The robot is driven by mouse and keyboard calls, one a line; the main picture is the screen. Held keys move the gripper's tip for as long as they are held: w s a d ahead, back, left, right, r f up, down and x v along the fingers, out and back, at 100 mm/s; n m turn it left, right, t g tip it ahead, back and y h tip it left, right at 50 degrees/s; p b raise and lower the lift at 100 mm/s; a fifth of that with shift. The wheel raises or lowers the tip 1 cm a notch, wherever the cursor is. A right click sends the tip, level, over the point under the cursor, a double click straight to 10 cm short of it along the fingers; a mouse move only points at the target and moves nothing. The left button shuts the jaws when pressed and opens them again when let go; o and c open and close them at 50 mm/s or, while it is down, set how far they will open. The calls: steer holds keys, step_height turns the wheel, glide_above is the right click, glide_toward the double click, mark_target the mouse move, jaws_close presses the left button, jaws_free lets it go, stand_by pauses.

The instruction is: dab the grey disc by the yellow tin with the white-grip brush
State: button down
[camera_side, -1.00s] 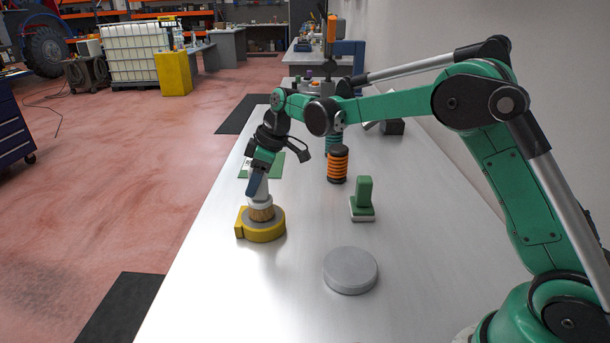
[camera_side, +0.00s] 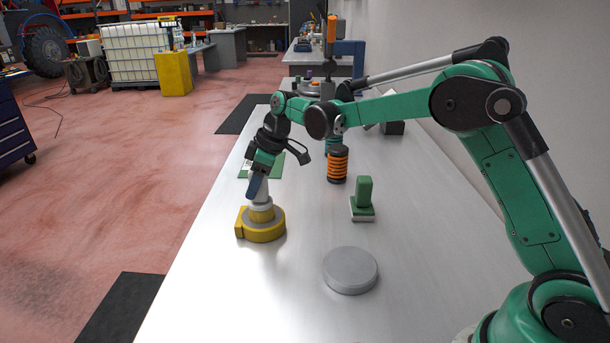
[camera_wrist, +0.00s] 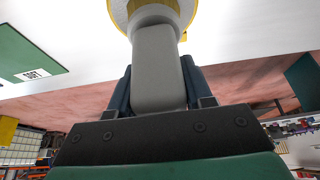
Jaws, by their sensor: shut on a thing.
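The yellow tin (camera_side: 246,231) stands on the bench at the left, with a grey round top. My gripper (camera_side: 257,188) is shut on the white-grip brush (camera_side: 262,201) and holds it about upright over the tin. The brush's lower end looks yellow and meets the tin's top; I cannot tell how hard it presses. In the wrist view the pale grip (camera_wrist: 156,70) runs up from between the dark jaws, with the tin's yellow edge (camera_wrist: 184,37) beyond. The grey disc (camera_side: 350,270) lies flat on the bench, right and nearer the camera than the tin.
A green block-handled tool (camera_side: 363,192) stands right of the tin, behind the disc. A black-and-orange striped cylinder (camera_side: 338,165) and a green card (camera_side: 290,168) are farther back. Bench between tin and disc is clear.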

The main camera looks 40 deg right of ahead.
stand_by(0.4)
steer(key=shift+r, duration=3.5)
